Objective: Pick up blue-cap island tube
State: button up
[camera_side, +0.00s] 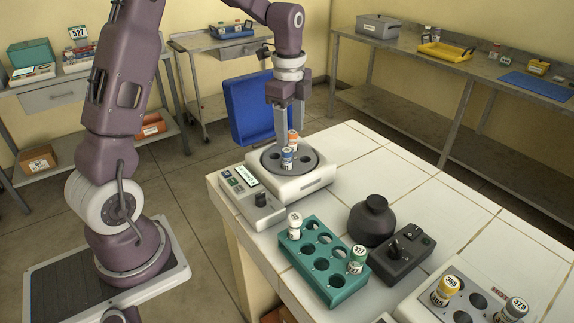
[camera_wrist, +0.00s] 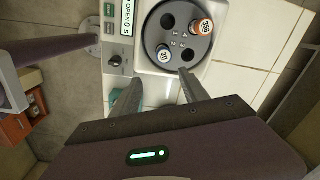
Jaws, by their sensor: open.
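The blue-cap tube (camera_side: 287,159) stands upright in a hole of the round grey rotor of a white benchtop device (camera_side: 318,183) on the tiled island. In the wrist view the blue-cap tube (camera_wrist: 163,54) sits at the lower left of the rotor. An orange-cap tube (camera_side: 293,141) stands in another hole behind it and also shows in the wrist view (camera_wrist: 201,27). My gripper (camera_side: 289,130) points down over the rotor with its fingers apart. In the wrist view my gripper (camera_wrist: 160,77) is empty, and the blue-cap tube lies just beyond its fingertips.
A teal rack (camera_side: 327,287) with a white-cap tube (camera_side: 294,226) and a green-cap tube (camera_side: 357,260) stands in front. A white rack (camera_side: 470,297) is at lower right. Bare tiles lie right of the device.

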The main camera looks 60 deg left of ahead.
aim_at(287, 150)
jog(key=shift+m+g, duration=0.3)
jog(key=shift+m, duration=0.4)
jog(key=a+f, duration=0.1)
jog(key=w+a+f, duration=0.1)
jog(key=f, duration=0.1)
jog(key=shift+w+f, duration=0.2)
jog(key=shift+f, duration=0.1)
jog(key=f, duration=0.6)
jog(key=shift+s+a+f, duration=0.25)
jog(key=shift+s+f, duration=0.05)
jog(key=shift+f, duration=0.1)
grip_shut()
